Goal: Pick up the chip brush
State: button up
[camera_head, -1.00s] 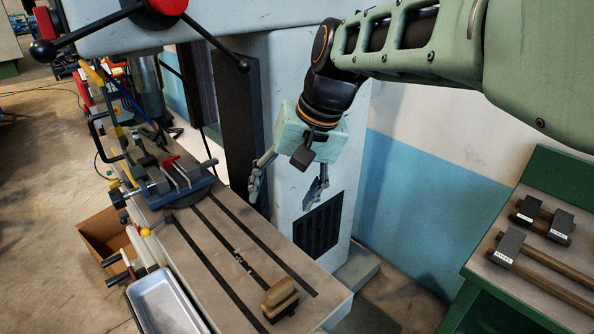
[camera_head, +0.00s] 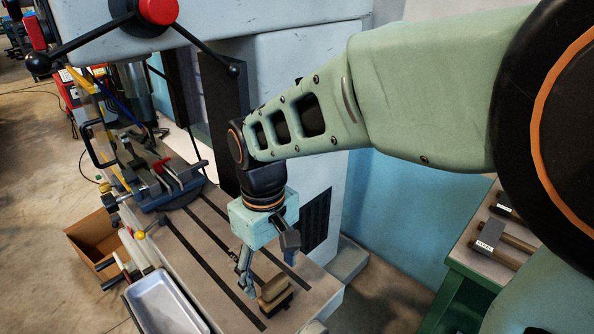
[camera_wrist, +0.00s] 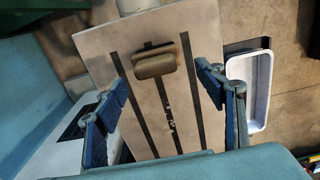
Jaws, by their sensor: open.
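The chip brush (camera_head: 272,290) has a tan wooden block handle and a dark bristle edge. It lies on the near end of the slotted machine table (camera_head: 318,275). In the wrist view the brush (camera_wrist: 155,66) lies ahead of the fingers, about midway between them. My gripper (camera_head: 256,272) is above the table, close to the brush, and its fingers point down. In the wrist view my gripper (camera_wrist: 165,95) is open, with its blue finger pads wide apart and nothing between them. In the head view one finger is partly hidden.
A blue vise (camera_head: 168,185) with a red part sits at the far end of the table. A metal tray (camera_head: 165,305) is at the table's left side. A cardboard box (camera_head: 92,240) is on the floor. A green bench (camera_head: 462,285) with hammers stands at right.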

aim_at(274, 281)
jog(key=f, duration=0.4)
jog(key=shift+d+f, duration=0.15)
jog(key=shift+d, duration=0.15)
jog(key=shift+c, duration=0.7)
jog(key=c, duration=1.2)
